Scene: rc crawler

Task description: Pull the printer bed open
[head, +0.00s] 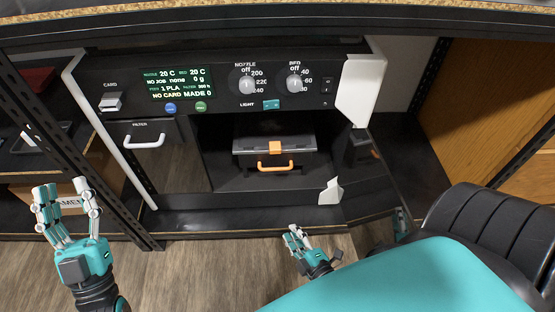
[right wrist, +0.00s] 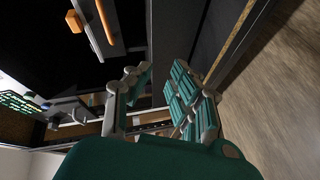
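The printer (head: 220,85) has an open chamber. My left gripper (head: 66,200) is open and empty at the far left, away from the printer.
The filter drawer (head: 135,155) with a white handle is on the left. A rack post (head: 60,130) stands between my left gripper and the printer. A wooden panel (head: 485,80) is at right.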

